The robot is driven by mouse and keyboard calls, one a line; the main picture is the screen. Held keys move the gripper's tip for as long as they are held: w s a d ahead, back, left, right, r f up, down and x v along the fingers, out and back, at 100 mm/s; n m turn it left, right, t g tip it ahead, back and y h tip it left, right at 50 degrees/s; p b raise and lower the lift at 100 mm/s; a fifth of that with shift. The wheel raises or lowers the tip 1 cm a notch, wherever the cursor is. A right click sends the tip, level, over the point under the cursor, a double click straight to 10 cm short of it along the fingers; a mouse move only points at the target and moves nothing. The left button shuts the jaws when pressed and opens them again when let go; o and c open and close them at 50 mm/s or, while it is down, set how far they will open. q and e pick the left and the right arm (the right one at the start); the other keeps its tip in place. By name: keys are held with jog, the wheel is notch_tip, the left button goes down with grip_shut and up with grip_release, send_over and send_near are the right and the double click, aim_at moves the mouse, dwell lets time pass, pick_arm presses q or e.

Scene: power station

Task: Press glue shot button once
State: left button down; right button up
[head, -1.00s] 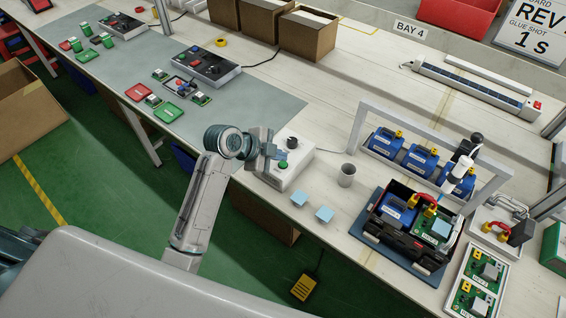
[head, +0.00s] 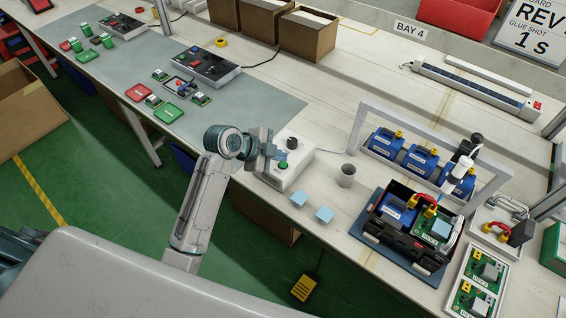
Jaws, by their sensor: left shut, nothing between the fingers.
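A white control box (head: 293,168) stands near the front edge of the bench. It has a green button (head: 283,165), a black knob (head: 292,143) and a small blue display partly covered by my gripper. My left gripper (head: 273,152) is shut and empty, at the left side of the box, close to the green button. I cannot tell whether its fingertips touch the box. My right gripper is not in view. A sign (head: 533,35) at the upper right reads "GLUE SHOT 1 s".
Right of the box stand a grey cup (head: 346,175) and two light blue pads (head: 324,214). Left are circuit boards and a black control panel (head: 205,67).

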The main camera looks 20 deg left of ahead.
aim_at(279, 165)
pick_arm(q)
jog(key=shift+f, duration=0.15)
dwell(0.4)
jog(key=shift+f, duration=0.3)
jog(key=shift+f+b, duration=0.3)
jog(key=shift+f, duration=0.1)
dwell(0.6)
jog(key=shift+r, duration=0.1)
jog(key=shift+r+p, duration=0.7)
jog(key=shift+p, duration=0.1)
notch_tip(279, 165, up, 5)
jog(key=p, duration=0.4)
jog(key=shift+r+p, duration=0.1)
jog(key=shift+p, duration=0.2)
dwell(0.5)
